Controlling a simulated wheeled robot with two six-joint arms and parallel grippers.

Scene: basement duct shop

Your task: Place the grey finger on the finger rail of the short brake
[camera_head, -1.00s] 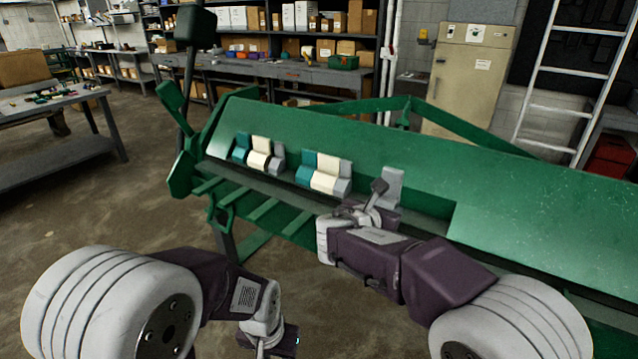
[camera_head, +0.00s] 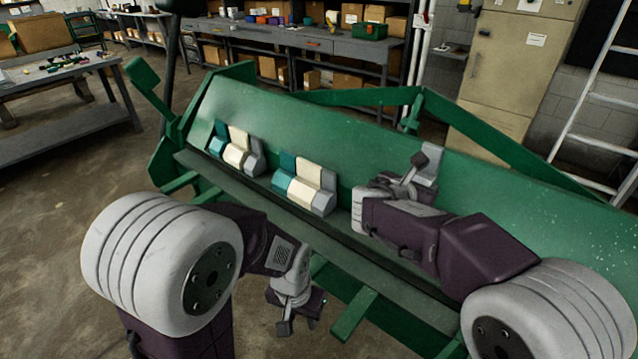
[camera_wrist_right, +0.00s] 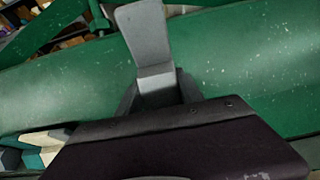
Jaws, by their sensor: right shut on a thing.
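The short brake (camera_head: 470,225) is the long green machine across the head view. Its finger rail (camera_head: 345,238) runs along the front of the slanted green face. Two groups of fingers sit on it: a left group (camera_head: 236,150) and a middle group (camera_head: 305,185), each teal, cream and grey. My right gripper (camera_head: 412,180) is shut on the separate grey finger (camera_head: 430,158), right of the middle group. In the right wrist view the grey finger (camera_wrist_right: 146,38) stands up from the jaws against the green face. My left gripper (camera_head: 298,308) hangs in front of the brake; its jaw gap is unclear.
Green bars (camera_head: 352,316) stick out from the brake's front near my left gripper. The rail right of the middle group is partly hidden by my right arm. A workbench (camera_head: 65,80) stands at the left; shelves and a beige cabinet (camera_head: 510,75) are behind.

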